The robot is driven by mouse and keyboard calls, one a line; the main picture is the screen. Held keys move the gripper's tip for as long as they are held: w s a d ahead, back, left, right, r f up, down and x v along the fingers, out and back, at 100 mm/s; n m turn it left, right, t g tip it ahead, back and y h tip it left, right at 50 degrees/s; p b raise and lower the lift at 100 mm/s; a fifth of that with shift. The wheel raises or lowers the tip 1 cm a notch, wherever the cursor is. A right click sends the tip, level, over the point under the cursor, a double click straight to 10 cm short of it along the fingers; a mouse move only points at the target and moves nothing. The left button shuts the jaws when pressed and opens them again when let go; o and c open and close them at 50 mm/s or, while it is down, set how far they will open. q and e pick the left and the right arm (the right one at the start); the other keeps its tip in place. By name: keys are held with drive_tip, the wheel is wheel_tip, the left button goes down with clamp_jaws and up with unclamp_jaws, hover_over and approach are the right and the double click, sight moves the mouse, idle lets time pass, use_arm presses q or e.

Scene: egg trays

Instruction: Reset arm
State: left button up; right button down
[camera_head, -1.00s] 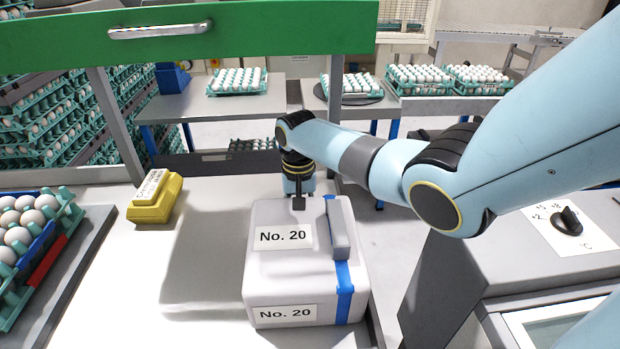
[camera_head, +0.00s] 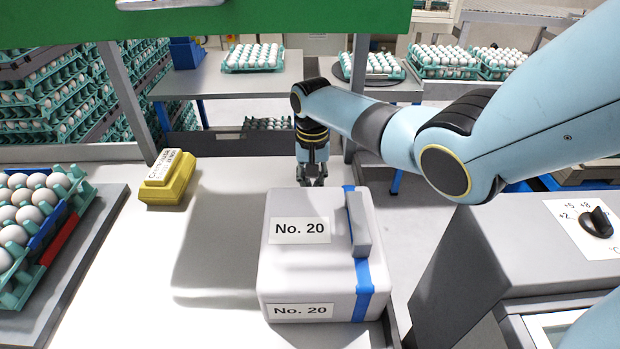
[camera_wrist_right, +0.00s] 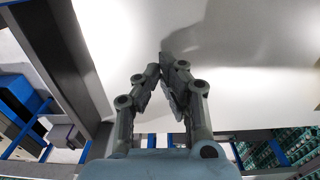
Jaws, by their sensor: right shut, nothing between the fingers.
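My right arm reaches in from the right in the head view. Its gripper (camera_head: 312,178) points down just behind a grey-white box labelled "No. 20" (camera_head: 300,260). The box partly hides the fingertips, and I cannot tell in this view whether they touch it. In the right wrist view the gripper (camera_wrist_right: 164,62) has its fingertips together, with nothing held between them, in front of a pale surface. My left gripper is not in view.
A yellow carton (camera_head: 168,182) sits on the white bench, left of the box. A tray of eggs (camera_head: 60,230) stands at the left edge. A grey unit with a black knob (camera_head: 598,222) is at the right. Bench space between carton and box is clear.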

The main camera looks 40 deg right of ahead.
drive_tip(key=r, duration=0.2)
drive_tip(key=s+r, duration=0.1)
drive_tip(key=shift+s+r, duration=0.1)
drive_tip(key=shift+r, duration=0.25)
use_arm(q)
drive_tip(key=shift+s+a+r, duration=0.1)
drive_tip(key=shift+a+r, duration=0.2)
use_arm(e)
drive_tip(key=shift+a+r, duration=0.1)
drive_tip(key=shift+r, duration=2.7)
